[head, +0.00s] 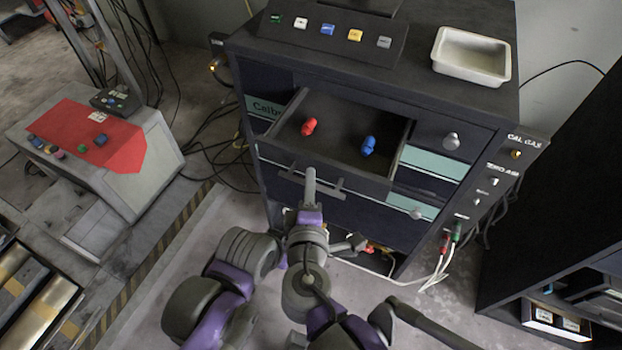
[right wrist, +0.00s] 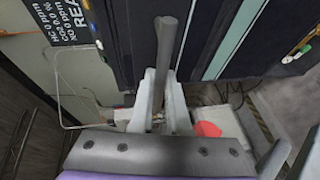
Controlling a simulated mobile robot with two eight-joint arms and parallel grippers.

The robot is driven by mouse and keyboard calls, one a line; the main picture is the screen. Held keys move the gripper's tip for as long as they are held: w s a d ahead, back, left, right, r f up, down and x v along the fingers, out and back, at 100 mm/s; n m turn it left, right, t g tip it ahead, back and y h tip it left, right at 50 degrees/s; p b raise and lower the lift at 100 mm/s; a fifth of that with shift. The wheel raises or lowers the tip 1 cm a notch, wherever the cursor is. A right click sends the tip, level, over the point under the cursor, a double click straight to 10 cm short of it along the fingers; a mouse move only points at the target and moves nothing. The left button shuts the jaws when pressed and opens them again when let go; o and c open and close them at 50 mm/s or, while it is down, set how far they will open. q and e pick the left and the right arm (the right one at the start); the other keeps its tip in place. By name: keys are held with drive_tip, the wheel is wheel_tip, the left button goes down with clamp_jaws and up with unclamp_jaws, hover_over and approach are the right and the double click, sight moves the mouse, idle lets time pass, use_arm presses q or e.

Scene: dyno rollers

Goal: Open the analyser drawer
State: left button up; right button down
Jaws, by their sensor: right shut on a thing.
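The analyser drawer (head: 280,156) is in the upper left of the dark cabinet's front in the head view and stands pulled out, its inside showing. A red piece (head: 309,126) and a blue piece (head: 368,146) lie in it. A grey bar handle (head: 328,189) runs along its front. My right gripper (head: 311,188) is at this handle, shut on it. In the right wrist view the handle (right wrist: 172,40) stands as a grey bar between the fingers (right wrist: 163,85). My left gripper is not in view.
The cabinet top (head: 400,75) bears a white tray (head: 471,57) and a sloped panel of coloured buttons (head: 328,30). Other drawers have round knobs (head: 451,141). Cables hang at the lower right. A grey cart with a red top (head: 85,130) stands left.

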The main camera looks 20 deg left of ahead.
drive_tip(key=c, duration=1.2)
unclamp_jaws()
drive_tip(key=shift+o, duration=0.2)
drive_tip(key=p+v, duration=0.1)
drive_tip(key=v, duration=0.9)
drive_tip(key=shift+s+d, duration=0.15)
drive_tip(key=shift+s, duration=0.2)
drive_tip(key=w+d+f+m+g+h, duration=0.2)
drive_tip(key=w+d+f+m+h, duration=0.25)
drive_tip(key=d, duration=0.35)
drive_tip(key=s+d+f+m+g+p, duration=0.1)
drive_tip(key=d+f+m+g, duration=0.2)
drive_tip(key=d+m, duration=0.5)
drive_tip(key=s+d+f+m+g+h+p, duration=0.1)
drive_tip(key=d+f+m+g, duration=0.3)
drive_tip(key=d+m, duration=0.5)
drive_tip(key=d, duration=0.4)
drive_tip(key=shift+s+d+f, duration=0.15)
drive_tip(key=shift+s+f, duration=0.25)
